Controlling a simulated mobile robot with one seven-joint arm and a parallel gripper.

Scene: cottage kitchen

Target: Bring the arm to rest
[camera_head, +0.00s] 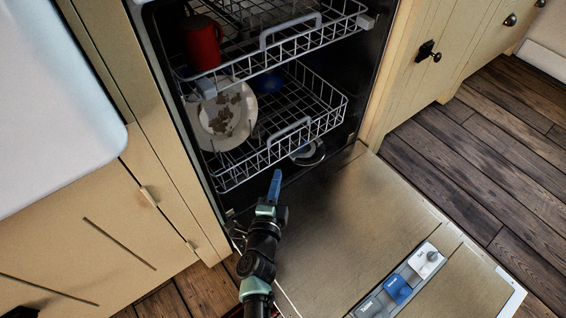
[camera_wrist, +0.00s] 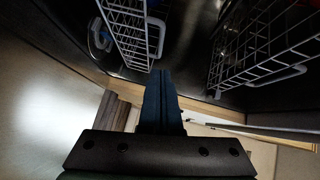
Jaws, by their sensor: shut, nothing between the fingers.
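My gripper (camera_head: 277,178) is shut and empty, with its blue fingers together. In the head view it is over the inner end of the lowered dishwasher door (camera_head: 345,230), just in front of the lower rack (camera_head: 300,125). In the wrist view the closed fingers (camera_wrist: 160,80) point towards the dark dishwasher interior, between two wire racks. My arm comes up from the bottom of the head view along the door's left side. I cannot tell whether the fingers touch anything.
A stained white plate (camera_head: 225,115) and a blue dish (camera_head: 268,83) are in the lower rack. A red mug (camera_head: 202,43) is in the upper rack (camera_head: 285,40). Cream cabinets flank the dishwasher. Wooden floor (camera_head: 480,160) lies clear to the right.

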